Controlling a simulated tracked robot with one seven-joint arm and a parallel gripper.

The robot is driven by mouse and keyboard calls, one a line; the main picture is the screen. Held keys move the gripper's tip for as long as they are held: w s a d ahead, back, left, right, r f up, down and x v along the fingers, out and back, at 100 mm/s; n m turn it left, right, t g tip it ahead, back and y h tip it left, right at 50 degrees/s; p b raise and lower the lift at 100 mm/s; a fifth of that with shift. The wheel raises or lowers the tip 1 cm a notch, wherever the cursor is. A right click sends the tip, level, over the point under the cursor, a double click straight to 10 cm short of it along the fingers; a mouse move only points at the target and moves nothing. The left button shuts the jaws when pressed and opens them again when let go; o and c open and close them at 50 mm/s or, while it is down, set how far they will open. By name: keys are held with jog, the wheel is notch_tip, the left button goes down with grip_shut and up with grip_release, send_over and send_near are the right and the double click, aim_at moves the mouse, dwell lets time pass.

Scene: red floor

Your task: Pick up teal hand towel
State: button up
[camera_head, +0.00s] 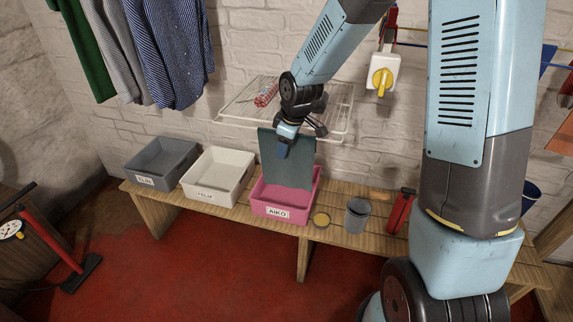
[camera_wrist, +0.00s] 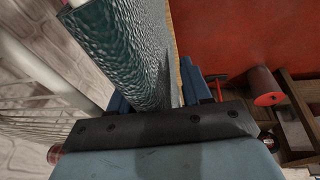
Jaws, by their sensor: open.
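The teal hand towel (camera_head: 294,165) hangs over the front edge of the wire rack, its lower part in front of or above the pink AIKO bin (camera_head: 289,216). My gripper (camera_head: 284,146) is at the towel's upper part, pointing down. In the wrist view the towel (camera_wrist: 120,50) fills the upper middle, and its rolled edge reaches down between the two blue fingers of my open gripper (camera_wrist: 158,85). I cannot tell whether the fingers touch the cloth.
The wire rack (camera_head: 232,117) is fixed to the brick wall; a red and white item (camera_head: 265,95) lies on it. A grey bin (camera_head: 161,163) and a white bin (camera_head: 217,176) stand left on the wooden bench (camera_head: 335,239). A grey cup (camera_head: 357,215) stands right of the pink bin.

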grip_shut()
dwell(0.4)
jog(key=r, duration=1.2)
jog(key=shift+s+a, duration=0.15)
jog(key=shift+s, duration=0.1)
jog(key=s+a, duration=0.2)
jog(key=s, duration=0.4)
jog(key=s+a, duration=0.2)
jog(key=s, duration=0.5)
jog(key=shift+s+a, duration=0.15)
jog(key=shift+a, duration=0.2)
jog(key=shift+r, duration=0.1)
notch_tip(320, 180, up, 8)
dwell(0.5)
